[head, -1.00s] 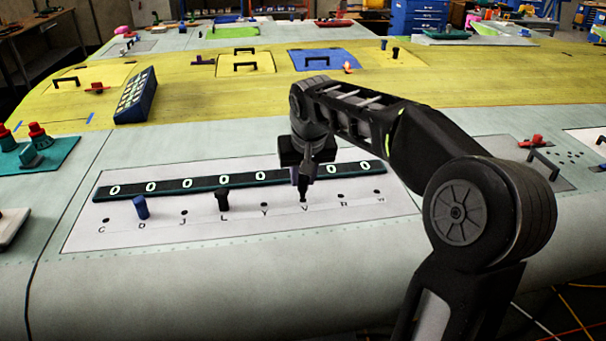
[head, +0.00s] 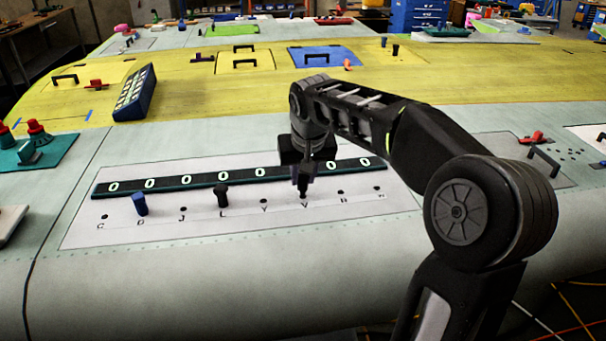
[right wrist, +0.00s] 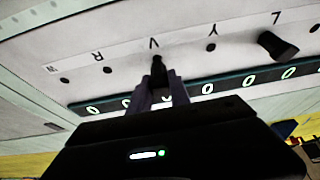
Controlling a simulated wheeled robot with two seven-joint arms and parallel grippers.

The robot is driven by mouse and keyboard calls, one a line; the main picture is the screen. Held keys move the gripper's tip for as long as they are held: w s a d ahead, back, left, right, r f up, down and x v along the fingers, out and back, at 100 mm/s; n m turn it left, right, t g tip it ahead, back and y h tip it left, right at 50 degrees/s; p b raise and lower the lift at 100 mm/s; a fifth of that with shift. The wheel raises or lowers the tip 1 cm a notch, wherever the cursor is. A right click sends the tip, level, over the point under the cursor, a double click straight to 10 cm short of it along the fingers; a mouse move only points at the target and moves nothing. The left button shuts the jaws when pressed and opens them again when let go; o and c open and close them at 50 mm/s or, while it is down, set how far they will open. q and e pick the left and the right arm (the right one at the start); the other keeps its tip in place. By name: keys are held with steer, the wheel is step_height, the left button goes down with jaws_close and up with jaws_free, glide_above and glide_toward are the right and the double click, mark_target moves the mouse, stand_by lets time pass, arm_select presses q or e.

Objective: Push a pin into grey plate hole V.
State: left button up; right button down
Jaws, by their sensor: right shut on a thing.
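The light grey plate (head: 185,230) has a row of lettered holes in front of a dark strip. My right gripper (head: 303,182) is over hole V, its fingers pointing down. It is shut on a black pin (head: 303,194), whose lower end is at hole V. The pin (right wrist: 157,64) also shows between the fingertips (right wrist: 160,82) in the right wrist view, in line with the letter V. The hole itself is covered, so I cannot tell how deep the pin sits. My left gripper is out of view.
The dark strip (head: 200,182) with white zeros lies just behind the holes. Holes beside V look empty. A blue keypad-like box (head: 135,95) stands farther back left.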

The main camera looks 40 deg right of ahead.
steer(key=shift+f+b, duration=0.7)
steer(key=shift+f, duration=0.3)
steer(key=c, duration=1.1)
jaws_free()
steer(key=shift+s+a+r, duration=0.1)
steer(key=shift+r, duration=0.25)
steer(key=v, duration=0.7)
steer(key=shift+s+b, duration=0.1)
steer(key=shift+b, duration=0.3)
steer(key=shift+r, duration=0.1)
